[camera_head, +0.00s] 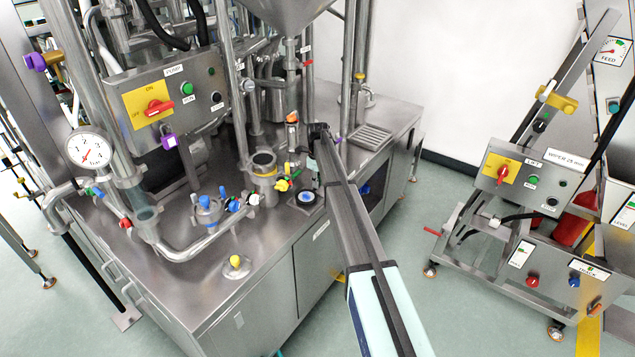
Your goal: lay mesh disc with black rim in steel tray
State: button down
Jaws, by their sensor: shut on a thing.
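My arm reaches from the lower right to the steel bench. My gripper (318,133) is at its far end, beside the upright pipes; its fingers are mostly hidden behind the arm. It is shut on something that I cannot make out. A small black-rimmed round piece (306,197) with a blue and pale middle lies in a low square steel holder near the bench's front edge, left of my arm. I cannot tell whether it is the mesh disc. A flat steel tray (371,137) with a slotted surface is on the bench to the right of my gripper.
A round steel housing with a yellow band (263,165) stands left of my arm, with coloured valve handles (284,184) beside it. A blue-topped fitting (206,208) and a yellow knob (235,262) are farther left. A control stand (530,180) is right, across open floor.

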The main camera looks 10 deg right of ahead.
jog(key=shift+f, duration=0.6)
dwell(0.3)
jog(key=c, duration=1.1)
grip_release()
jog(key=shift+r, duration=0.1)
jog(key=shift+r+p, duration=1.1)
jog(key=shift+r, duration=2.35)
